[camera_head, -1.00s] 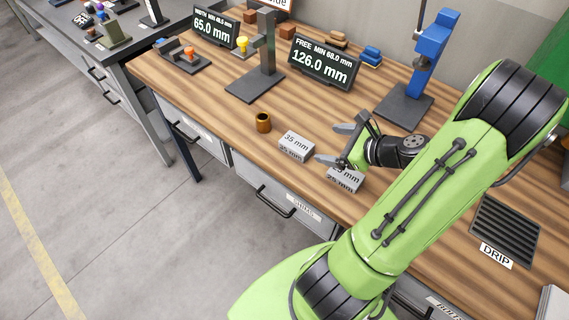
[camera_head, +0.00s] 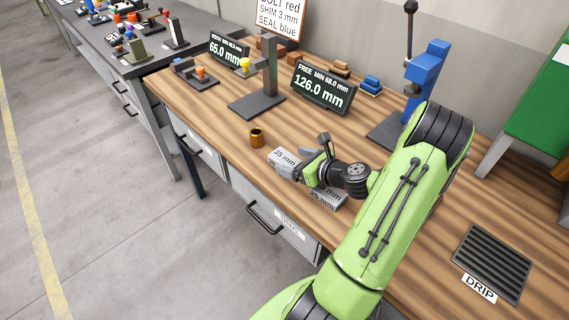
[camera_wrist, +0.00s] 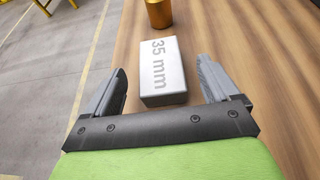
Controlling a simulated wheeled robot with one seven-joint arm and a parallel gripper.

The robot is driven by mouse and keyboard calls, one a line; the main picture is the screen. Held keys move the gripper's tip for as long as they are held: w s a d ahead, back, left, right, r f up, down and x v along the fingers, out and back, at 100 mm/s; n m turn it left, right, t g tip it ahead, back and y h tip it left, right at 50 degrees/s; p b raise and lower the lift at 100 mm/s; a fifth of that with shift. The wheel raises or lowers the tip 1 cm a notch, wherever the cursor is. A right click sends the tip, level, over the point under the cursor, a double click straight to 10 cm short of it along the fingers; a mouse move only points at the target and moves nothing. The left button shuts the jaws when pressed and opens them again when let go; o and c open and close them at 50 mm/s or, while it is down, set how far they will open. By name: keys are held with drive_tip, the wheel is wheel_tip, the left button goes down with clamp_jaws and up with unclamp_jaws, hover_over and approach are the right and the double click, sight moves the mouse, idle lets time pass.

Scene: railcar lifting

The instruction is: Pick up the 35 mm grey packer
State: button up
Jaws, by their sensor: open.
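The grey packer labelled 35 mm (camera_head: 283,157) lies on the wooden bench near its front edge, partly hidden by my gripper in the head view. In the wrist view the 35 mm packer (camera_wrist: 162,68) lies straight ahead, its near end between my fingertips. My gripper (camera_head: 298,164) is open and low over the bench; in the wrist view its two fingers (camera_wrist: 163,82) stand apart on either side of the packer, with a gap to each side. A second grey packer, labelled 25 mm (camera_head: 325,194), lies to the right, partly under my gripper in the head view.
A brass-coloured cylinder (camera_head: 257,138) stands just beyond the 35 mm packer. A dark stand (camera_head: 268,75), a display reading 126.0 mm (camera_head: 322,87) and a blue press (camera_head: 428,68) stand farther back. A DRIP tray (camera_head: 491,262) is at right. The bench's front edge is close.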

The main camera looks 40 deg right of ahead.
sight(286, 159)
drive_tip(key=b+x, duration=0.1)
drive_tip(key=x, duration=0.4)
drive_tip(key=shift+w+f, duration=0.1)
drive_tip(key=shift+f, duration=0.15)
drive_tip(key=shift+c, duration=0.7)
drive_tip(key=c, duration=1)
drive_tip(key=shift+c, duration=0.2)
drive_tip(key=shift+r, duration=0.15)
